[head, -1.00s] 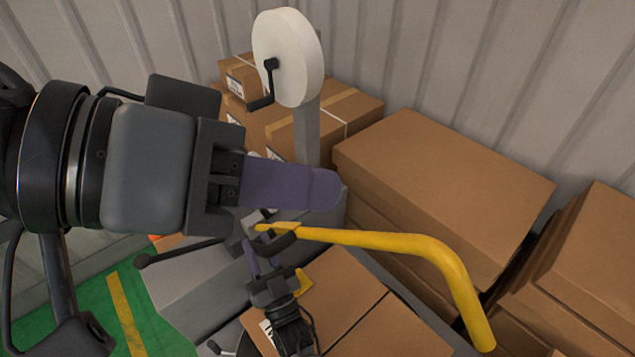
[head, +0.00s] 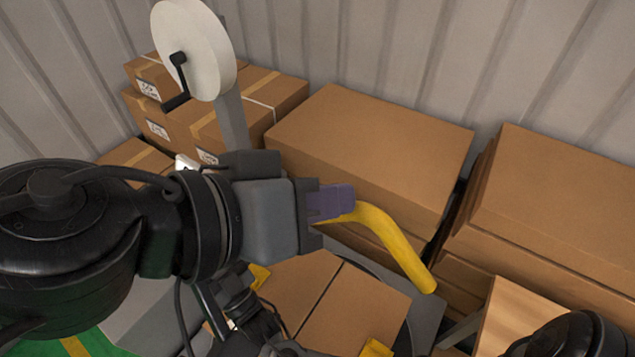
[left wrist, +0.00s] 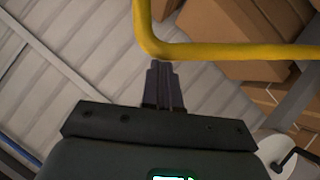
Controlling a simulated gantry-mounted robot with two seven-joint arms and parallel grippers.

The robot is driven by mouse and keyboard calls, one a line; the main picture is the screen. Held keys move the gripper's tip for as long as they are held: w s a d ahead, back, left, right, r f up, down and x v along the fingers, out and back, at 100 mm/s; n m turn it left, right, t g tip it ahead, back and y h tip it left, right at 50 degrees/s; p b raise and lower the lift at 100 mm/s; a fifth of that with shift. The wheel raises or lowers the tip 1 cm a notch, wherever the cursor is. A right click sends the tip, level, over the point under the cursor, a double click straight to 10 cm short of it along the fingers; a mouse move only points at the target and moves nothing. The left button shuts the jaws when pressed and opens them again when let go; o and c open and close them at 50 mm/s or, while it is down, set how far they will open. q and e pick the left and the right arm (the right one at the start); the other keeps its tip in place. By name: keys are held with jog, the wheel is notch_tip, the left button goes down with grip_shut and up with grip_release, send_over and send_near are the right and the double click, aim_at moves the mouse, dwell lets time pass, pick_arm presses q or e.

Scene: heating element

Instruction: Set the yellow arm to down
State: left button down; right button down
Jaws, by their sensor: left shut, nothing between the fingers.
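The yellow arm (head: 395,248) is a bent yellow bar. In the head view its bend and right end show, sloping down to the right; its left part is hidden behind my left gripper. My left gripper (head: 331,201) is shut and empty, with its purple fingers overlapping the bar. In the left wrist view the shut fingers (left wrist: 164,84) end just below the corner of the yellow bar (left wrist: 230,51); I cannot tell whether they touch.
Cardboard boxes (head: 370,150) stand behind and right of the bar. A white reel with a black crank (head: 205,55) stands on a grey post at the back left. An open-looking carton (head: 355,310) lies below the bar. A corrugated wall closes the back.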

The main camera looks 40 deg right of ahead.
pick_arm(q)
jog(key=shift+m+t, duration=0.3)
jog(key=shift+s+d+f, duration=0.2)
jog(key=shift+s+f, duration=0.5)
jog(key=shift+s, duration=0.15)
jog(key=shift+s+d+f, duration=0.15)
jog(key=shift+s+f, duration=0.55)
jog(key=shift+s, duration=0.1)
